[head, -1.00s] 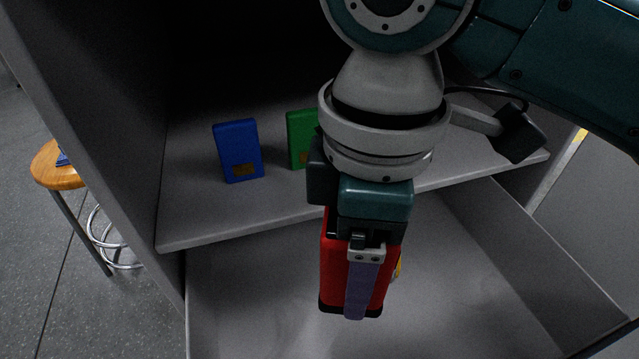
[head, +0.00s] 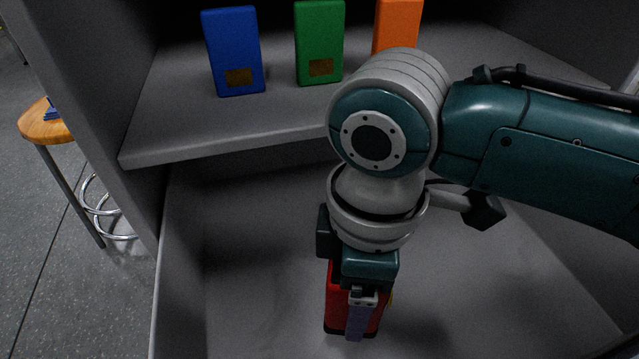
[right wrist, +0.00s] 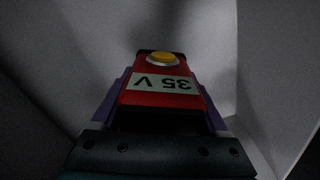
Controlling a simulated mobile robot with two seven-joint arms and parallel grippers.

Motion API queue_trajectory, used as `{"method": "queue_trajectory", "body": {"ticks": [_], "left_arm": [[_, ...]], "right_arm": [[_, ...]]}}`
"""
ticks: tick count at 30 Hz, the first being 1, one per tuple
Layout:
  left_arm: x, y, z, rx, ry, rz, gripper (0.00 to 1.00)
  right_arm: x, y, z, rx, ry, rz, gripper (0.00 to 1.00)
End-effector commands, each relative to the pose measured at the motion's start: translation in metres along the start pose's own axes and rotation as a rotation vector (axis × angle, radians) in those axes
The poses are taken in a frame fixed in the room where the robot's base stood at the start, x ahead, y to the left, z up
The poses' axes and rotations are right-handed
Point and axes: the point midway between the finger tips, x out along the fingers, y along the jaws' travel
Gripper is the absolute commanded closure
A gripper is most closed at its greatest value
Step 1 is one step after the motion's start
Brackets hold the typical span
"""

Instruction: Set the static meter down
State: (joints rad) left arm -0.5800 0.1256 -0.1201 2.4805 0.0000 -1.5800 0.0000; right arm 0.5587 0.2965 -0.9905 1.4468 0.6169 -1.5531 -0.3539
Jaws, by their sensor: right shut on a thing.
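The static meter (head: 338,297) is a red box with a dark base, low in the head view, in front of the grey lower compartment. My right gripper (head: 358,318) points down and is shut on it, and one purple finger lies across its near side. In the right wrist view the meter (right wrist: 160,80) sits between the purple fingers of the gripper (right wrist: 160,100). It shows a yellow button and a label reading 35 V, upside down. I cannot tell whether its base touches the compartment floor. My left gripper is not in view.
A blue box (head: 234,50), a green box (head: 319,42) and an orange box (head: 398,24) stand on the grey shelf (head: 180,125) above. The lower compartment floor (head: 250,250) looks bare. A wooden stool (head: 45,128) stands outside, left of the cabinet's side wall.

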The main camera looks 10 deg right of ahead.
Motion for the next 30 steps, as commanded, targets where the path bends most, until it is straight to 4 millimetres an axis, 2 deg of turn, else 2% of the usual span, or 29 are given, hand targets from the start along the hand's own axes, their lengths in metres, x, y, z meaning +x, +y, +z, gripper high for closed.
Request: {"method": "queue_trajectory", "body": {"ticks": [3,6,18,19,24,30], "left_arm": [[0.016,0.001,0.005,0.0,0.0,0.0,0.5],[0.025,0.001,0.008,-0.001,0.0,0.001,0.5],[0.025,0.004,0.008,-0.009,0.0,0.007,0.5],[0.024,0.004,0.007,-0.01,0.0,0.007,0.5],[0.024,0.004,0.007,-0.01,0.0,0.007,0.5],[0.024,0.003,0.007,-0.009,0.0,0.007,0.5]], "right_arm": [[0.023,-0.001,0.0,0.0,-0.001,-0.001,0.93],[0.038,0.0,0.0,0.001,-0.001,-0.001,0.93],[0.041,0.0,0.0,0.001,0.0,0.0,0.93],[0.04,0.0,0.0,0.001,0.0,0.0,0.19],[0.04,0.0,0.0,0.001,-0.001,0.0,0.0],[0.04,0.0,0.0,0.001,-0.001,0.0,0.0]]}}
